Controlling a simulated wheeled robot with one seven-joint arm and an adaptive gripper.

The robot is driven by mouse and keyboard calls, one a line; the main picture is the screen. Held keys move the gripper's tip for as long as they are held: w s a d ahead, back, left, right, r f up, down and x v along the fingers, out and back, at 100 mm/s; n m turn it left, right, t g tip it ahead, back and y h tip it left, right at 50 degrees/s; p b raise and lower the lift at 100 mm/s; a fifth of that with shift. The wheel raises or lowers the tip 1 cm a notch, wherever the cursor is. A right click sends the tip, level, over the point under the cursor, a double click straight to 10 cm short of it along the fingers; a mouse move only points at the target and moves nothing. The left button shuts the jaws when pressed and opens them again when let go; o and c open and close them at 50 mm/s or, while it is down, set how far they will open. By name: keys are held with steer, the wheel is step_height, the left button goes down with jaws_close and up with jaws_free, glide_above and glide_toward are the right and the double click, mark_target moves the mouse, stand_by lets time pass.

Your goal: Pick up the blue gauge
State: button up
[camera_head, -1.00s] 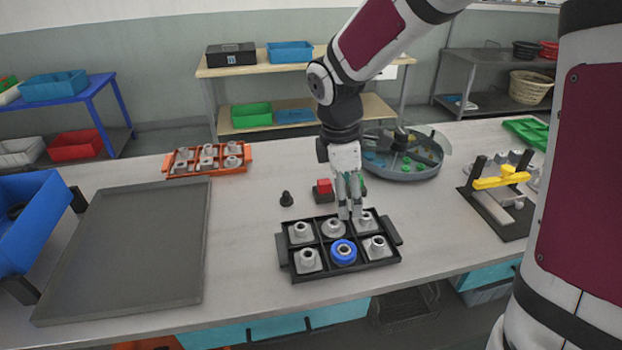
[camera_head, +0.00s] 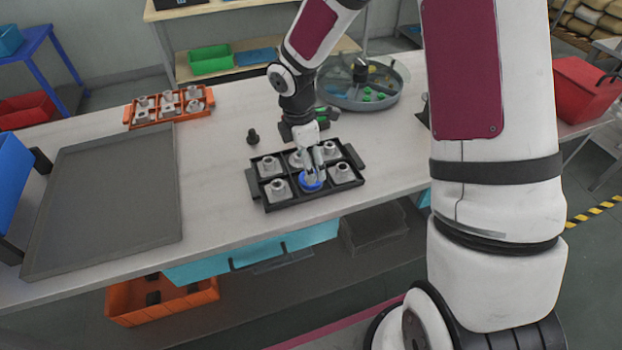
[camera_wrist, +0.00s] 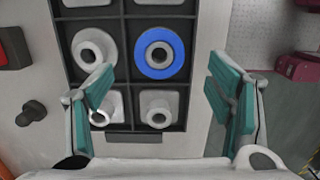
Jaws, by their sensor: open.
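The blue gauge (camera_head: 311,182) is a round blue ring with a grey hub, sitting in the front middle compartment of a black divided tray (camera_head: 259,199). It also shows in the wrist view (camera_wrist: 145,68), above the gap between the fingers. My gripper (camera_head: 317,176) is over the front middle of the tray, right at the gauge, and partly hides it in the head view. I cannot tell whether a finger touches the gauge.
Grey fittings (camera_head: 278,188) fill the tray's other compartments around the gauge. A small black knob (camera_head: 253,137) stands behind the tray. An orange tray (camera_head: 203,113), a flat grey tray (camera_head: 170,225) and a round tank (camera_head: 345,101) are on the table.

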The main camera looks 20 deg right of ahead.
steer(key=f, duration=0.3)
steer(key=f+p, duration=0.1)
steer(key=f, duration=0.1)
steer(key=shift+d, duration=0.25)
steer(key=c, duration=1.5)
